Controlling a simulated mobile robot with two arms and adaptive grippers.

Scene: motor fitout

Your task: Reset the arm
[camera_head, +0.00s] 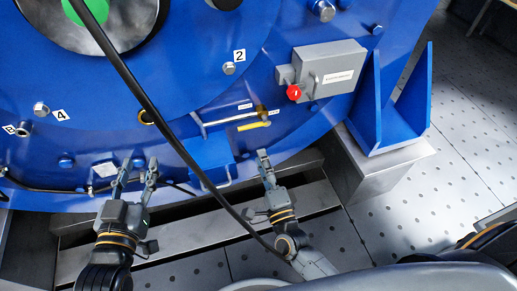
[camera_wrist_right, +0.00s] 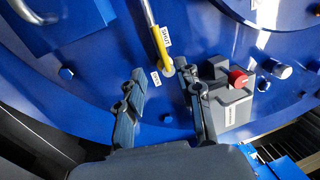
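My left gripper (camera_head: 137,168) is low on the left in the head view, in front of the blue motor housing (camera_head: 195,85). Its two fingers point up and stand apart, with nothing between them. My right gripper (camera_head: 264,155) is below the lever with the yellow handle (camera_head: 252,126). In the right wrist view its fingers (camera_wrist_right: 164,82) are spread and empty. The yellow handle (camera_wrist_right: 161,48) shows beyond and between the fingertips there, apart from them. Small white labels sit beside the lever, one reading "SHUT" (camera_wrist_right: 166,36).
A grey box (camera_head: 335,70) with a red knob (camera_head: 293,93) is on the housing, right of the lever. A black cable (camera_head: 150,105) runs diagonally across the head view. A blue bracket (camera_head: 395,110) stands at the right. Perforated floor (camera_head: 465,160) is clear beyond it.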

